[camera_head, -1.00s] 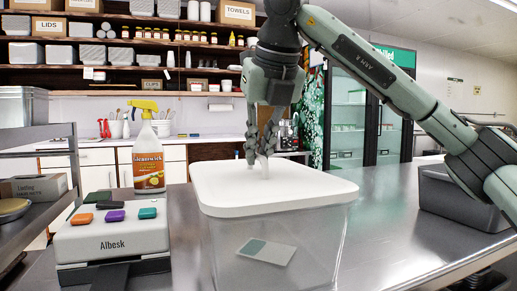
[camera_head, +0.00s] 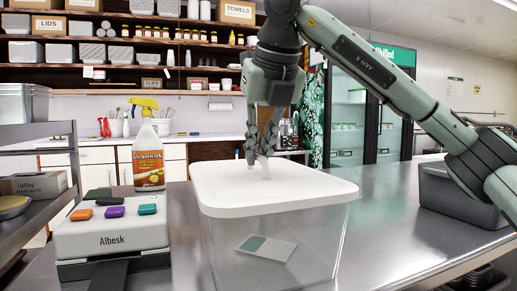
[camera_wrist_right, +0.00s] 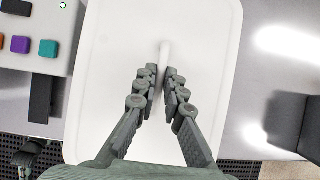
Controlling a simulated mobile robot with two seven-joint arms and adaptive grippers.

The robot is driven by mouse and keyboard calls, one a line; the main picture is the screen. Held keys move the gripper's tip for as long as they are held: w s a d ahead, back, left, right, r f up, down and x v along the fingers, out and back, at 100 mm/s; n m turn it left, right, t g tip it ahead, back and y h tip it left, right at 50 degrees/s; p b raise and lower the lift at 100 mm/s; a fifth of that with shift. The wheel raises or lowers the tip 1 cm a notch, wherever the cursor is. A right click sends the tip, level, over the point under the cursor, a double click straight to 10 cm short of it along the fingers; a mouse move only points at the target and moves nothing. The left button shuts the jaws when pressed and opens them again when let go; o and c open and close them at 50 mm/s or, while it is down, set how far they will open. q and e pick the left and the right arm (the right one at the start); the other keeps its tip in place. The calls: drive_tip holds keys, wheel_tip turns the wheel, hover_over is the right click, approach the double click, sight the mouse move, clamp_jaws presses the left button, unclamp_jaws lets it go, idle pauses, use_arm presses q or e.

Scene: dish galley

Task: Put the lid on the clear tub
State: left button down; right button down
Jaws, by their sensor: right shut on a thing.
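The white lid (camera_head: 310,188) lies flat over the top of the clear tub (camera_head: 325,245) on the steel counter. Its rim looks level with the tub's rim, but I cannot tell whether it is pressed fully down. My right gripper (camera_head: 260,158) points down over the lid and is shut on the lid's raised white handle. In the right wrist view the lid (camera_wrist_right: 205,50) fills the middle, with its handle (camera_wrist_right: 164,52) at the fingertips. My left gripper (camera_wrist_right: 30,155) seems to show small and dark at the lower left there; its jaws are unclear.
A grey device marked Albesk (camera_head: 112,235) with coloured buttons stands close left of the tub. A yellow-topped spray bottle (camera_head: 148,160) stands behind it. A dark grey bin (camera_head: 455,200) is at right. Open counter (camera_head: 390,215) lies between tub and bin.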

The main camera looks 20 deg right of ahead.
drive_tip(key=shift+f, duration=0.4)
idle(0.4)
drive_tip(key=c, duration=1.5)
unclamp_jaws()
drive_tip(key=shift+c, duration=0.2)
drive_tip(key=shift+r+p, duration=2.65)
drive_tip(key=shift+r, duration=0.95)
drive_tip(key=shift+f, duration=0.1)
